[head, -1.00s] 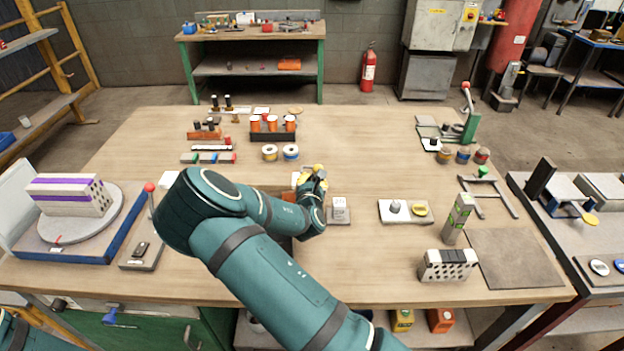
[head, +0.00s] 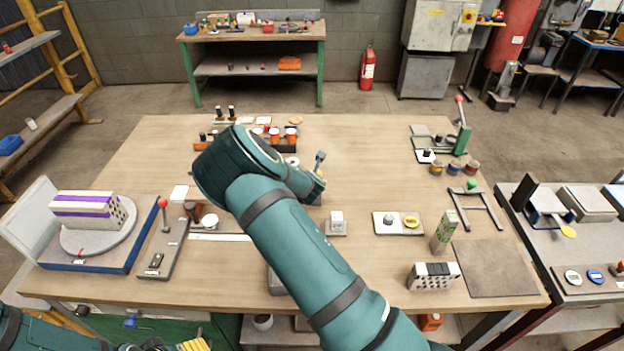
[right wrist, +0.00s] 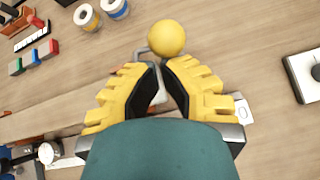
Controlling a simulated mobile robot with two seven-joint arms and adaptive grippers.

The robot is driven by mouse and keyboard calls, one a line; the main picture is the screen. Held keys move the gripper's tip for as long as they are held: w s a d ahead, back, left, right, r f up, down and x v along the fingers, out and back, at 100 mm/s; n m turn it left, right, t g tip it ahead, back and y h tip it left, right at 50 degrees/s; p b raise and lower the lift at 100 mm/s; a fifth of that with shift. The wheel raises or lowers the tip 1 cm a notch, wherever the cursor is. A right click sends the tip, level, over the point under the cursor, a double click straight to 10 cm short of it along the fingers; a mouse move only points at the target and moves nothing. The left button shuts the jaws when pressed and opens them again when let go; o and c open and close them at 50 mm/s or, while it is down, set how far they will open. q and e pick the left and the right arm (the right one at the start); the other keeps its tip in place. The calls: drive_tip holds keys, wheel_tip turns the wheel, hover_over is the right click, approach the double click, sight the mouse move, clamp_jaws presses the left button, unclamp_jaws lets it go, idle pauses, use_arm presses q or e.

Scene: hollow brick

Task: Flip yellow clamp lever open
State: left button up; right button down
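The yellow ball knob (right wrist: 166,38) of the clamp lever shows in the right wrist view, just beyond my right fingertips, with a bent grey rod (right wrist: 142,55) beside it. My right gripper (right wrist: 162,64) has its yellow fingers partly apart, with a narrow gap between the dark pads. A grey part shows in that gap; I cannot tell whether the pads touch it. In the head view my right arm hides the lever and most of its clamp.
A red-knobbed lever fixture (head: 165,225) and a turntable (head: 98,236) with a striped brick stand at left. Spools and bottles stand behind.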

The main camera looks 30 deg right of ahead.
use_arm(q)
drive_tip(key=shift+r, duration=0.35)
use_arm(e)
drive_tip(key=shift+w+d+r, duration=0.45)
drive_tip(key=shift+w+r, duration=0.05)
drive_tip(key=shift+w, duration=0.2)
drive_tip(key=shift+w+d+r, duration=0.4)
drive_tip(key=shift+w+r, duration=0.05)
drive_tip(key=shift+w, duration=0.2)
drive_tip(key=shift+r, duration=0.1)
